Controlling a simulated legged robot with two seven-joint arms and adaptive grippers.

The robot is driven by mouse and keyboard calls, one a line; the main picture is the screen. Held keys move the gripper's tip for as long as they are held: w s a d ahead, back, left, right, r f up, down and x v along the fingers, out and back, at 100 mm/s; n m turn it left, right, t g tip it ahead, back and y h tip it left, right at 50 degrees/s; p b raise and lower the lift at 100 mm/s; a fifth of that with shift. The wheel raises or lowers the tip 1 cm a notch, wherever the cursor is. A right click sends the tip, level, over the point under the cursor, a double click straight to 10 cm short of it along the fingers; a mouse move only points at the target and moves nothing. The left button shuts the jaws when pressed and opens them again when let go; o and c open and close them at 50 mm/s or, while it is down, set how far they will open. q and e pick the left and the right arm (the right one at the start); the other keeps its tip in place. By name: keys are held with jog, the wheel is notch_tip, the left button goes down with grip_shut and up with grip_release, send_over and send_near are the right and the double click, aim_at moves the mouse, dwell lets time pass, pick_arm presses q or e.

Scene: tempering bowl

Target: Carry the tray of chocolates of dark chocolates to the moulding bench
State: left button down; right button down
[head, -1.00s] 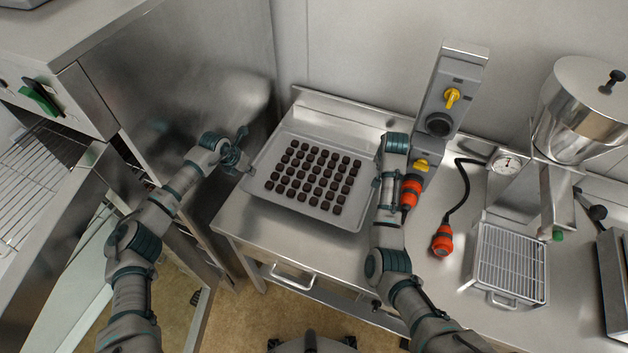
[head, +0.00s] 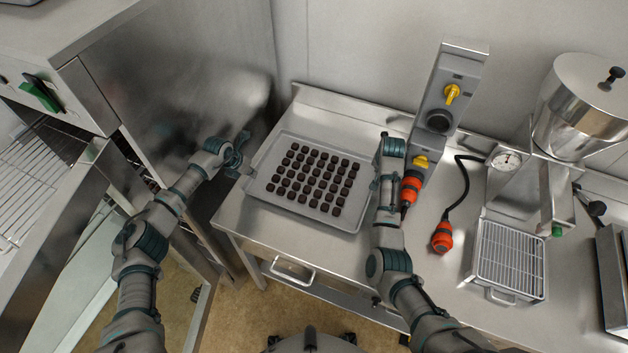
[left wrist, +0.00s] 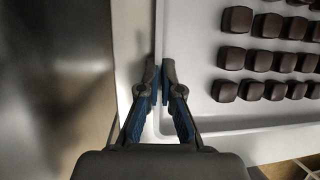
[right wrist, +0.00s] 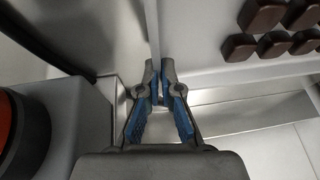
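The grey tray (head: 318,215) holds several rows of dark chocolates (head: 314,178). It is at the left end of the steel bench (head: 285,240); I cannot tell whether it touches the top. My left gripper (head: 243,162) is at its left side. In the left wrist view the fingers (left wrist: 160,85) are closed on the tray's rim (left wrist: 158,50), close to a corner. My right gripper is at the tray's right side, mostly hidden by its own arm in the head view. In the right wrist view its fingers (right wrist: 160,85) are closed on the rim (right wrist: 153,35).
A grey switch column (head: 452,75) with a red plug (head: 411,190) stands close to my right arm. A loose red connector (head: 442,237), a wire rack (head: 510,260) and a steel hopper (head: 580,115) are further right. A steel cabinet (head: 185,70) stands left.

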pick_arm(q)
jog(key=shift+a+f, duration=0.4)
jog(key=shift+f, duration=0.05)
pick_arm(e)
jog(key=shift+d+f, duration=0.2)
jog(key=shift+f, duration=0.1)
pick_arm(q)
jog(key=c, duration=1.7)
grip_release()
jog(key=shift+f, duration=0.15)
pick_arm(e)
jog(key=c, duration=1.7)
grip_release()
jog(key=shift+f, duration=0.15)
pick_arm(q)
jog(key=o, duration=0.4)
pick_arm(e)
jog(key=o, duration=0.4)
jog(key=shift+s, duration=0.1)
pick_arm(q)
jog(key=shift+s+d, duration=0.1)
jog(key=shift+d, duration=0.1)
pick_arm(e)
jog(key=shift+a, duration=0.1)
pick_arm(q)
jog(key=shift+d, duration=0.1)
pick_arm(e)
jog(key=shift+a, duration=0.1)
